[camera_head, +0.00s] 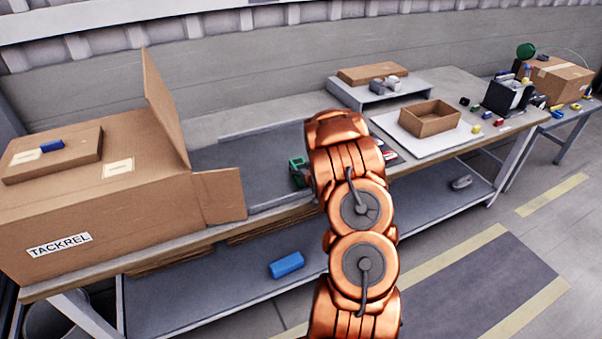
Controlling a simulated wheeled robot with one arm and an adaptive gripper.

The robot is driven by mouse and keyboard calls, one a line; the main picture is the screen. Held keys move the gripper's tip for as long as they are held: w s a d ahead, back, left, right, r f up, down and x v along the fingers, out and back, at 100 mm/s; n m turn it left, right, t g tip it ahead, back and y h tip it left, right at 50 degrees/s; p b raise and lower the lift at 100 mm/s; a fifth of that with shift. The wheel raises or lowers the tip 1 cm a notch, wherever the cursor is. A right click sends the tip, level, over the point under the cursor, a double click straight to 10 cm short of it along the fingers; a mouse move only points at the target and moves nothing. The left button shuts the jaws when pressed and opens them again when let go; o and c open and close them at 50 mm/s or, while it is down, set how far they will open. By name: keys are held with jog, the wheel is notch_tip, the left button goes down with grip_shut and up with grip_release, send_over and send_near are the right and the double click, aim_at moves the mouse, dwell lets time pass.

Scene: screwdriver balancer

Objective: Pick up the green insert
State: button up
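A green piece (297,173), which looks like the green insert, shows on the grey worktop just left of my orange arm. It is small and partly dark, and its right side is close to or behind the arm, so I cannot tell its full shape. My arm reaches forward over the bench's front edge and bends down beyond it. My gripper is hidden behind the arm, so its fingers and any contact with the green piece do not show.
An open cardboard box marked TACKREL (110,215) fills the bench's left. Right of my arm are a small open carton (430,119) on a white board and a low grey riser (345,93). Small parts lie farther right. A blue item (286,265) is on the lower shelf.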

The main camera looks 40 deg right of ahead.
jog(key=shift+c, duration=1.4)
jog(key=shift+r, duration=0.1)
